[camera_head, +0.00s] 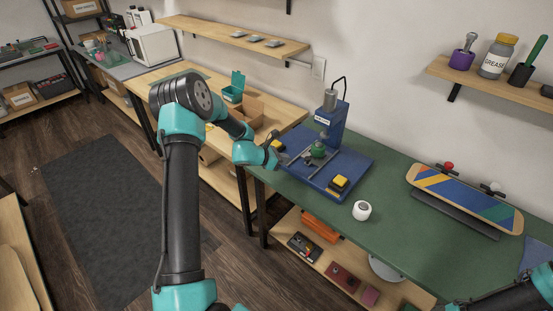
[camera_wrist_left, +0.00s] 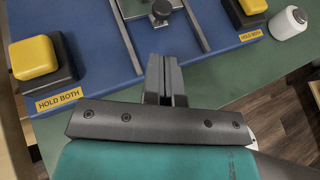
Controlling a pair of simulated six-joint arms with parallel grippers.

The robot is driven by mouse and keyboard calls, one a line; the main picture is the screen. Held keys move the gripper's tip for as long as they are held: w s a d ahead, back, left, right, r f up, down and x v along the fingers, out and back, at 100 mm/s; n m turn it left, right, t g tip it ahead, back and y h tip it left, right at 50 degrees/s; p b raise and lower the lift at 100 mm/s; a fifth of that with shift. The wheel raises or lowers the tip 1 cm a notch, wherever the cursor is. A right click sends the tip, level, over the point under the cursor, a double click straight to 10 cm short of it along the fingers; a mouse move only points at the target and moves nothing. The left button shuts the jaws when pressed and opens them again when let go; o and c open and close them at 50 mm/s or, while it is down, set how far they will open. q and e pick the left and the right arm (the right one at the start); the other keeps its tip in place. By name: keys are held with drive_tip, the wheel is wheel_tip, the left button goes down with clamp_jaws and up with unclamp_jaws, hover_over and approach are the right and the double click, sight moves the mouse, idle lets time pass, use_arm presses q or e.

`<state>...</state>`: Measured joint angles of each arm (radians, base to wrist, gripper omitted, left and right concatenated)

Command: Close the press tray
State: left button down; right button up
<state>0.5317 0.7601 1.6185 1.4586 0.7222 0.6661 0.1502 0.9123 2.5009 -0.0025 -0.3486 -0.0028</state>
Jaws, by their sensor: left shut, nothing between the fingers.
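The press (camera_head: 333,119) stands on a blue base (camera_head: 352,163) on the green bench, with a grey cylinder on top. Its tray, with metal rails and a green round part (camera_head: 318,150), lies on the base under and in front of the press head. In the left wrist view the metal rails (camera_wrist_left: 128,38) run along the blue base (camera_wrist_left: 98,58), with a dark knob (camera_wrist_left: 162,8) between them. My left gripper (camera_head: 283,160) is at the front left edge of the base. In the left wrist view its fingers (camera_wrist_left: 164,75) are together and empty, over the base's edge between the rails.
Yellow buttons on black boxes (camera_wrist_left: 36,57) (camera_head: 339,183) sit at the base's front corners, beside "HOLD BOTH" labels. A striped skateboard deck (camera_head: 465,198) lies further right. Green bench surface (camera_head: 400,230) is clear between them.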

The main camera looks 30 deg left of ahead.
use_arm(q)
drive_tip(key=x, duration=0.3)
drive_tip(key=r+x, duration=0.1)
drive_tip(key=x, duration=0.3)
drive_tip(key=shift+w+d, duration=0.15)
drive_tip(key=shift+w, duration=0.15)
